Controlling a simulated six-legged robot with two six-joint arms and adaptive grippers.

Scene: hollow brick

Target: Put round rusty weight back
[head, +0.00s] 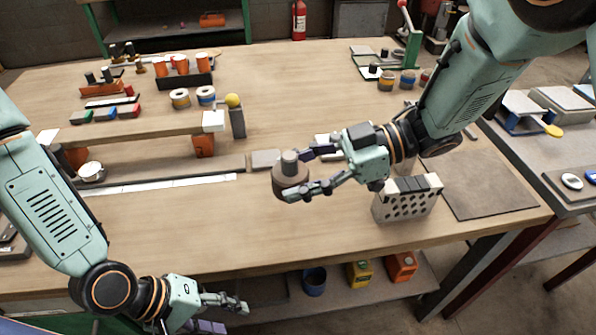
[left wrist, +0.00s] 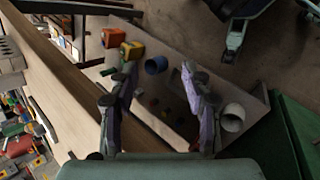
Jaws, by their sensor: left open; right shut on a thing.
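The round rusty weight (head: 291,178) is a brown-grey cylinder with a narrower knob on top. It is upright between the fingers of my right gripper (head: 312,172), which is shut on it over the middle of the wooden table. I cannot tell whether its underside touches the tabletop. My left gripper (head: 225,313) is open and empty, low in front of the table's front edge. The left wrist view shows its two fingers (left wrist: 160,100) apart, with the lower shelf beyond them. The hollow brick (head: 407,200) stands on the table below my right forearm, apart from the weight.
A long raised wooden board (head: 150,136) lies left of centre, with a grey post and yellow ball (head: 233,101) at its end. A dark mat (head: 480,185) lies at right. The lower shelf holds a blue pot (head: 314,282) and yellow and orange containers. The front middle tabletop is clear.

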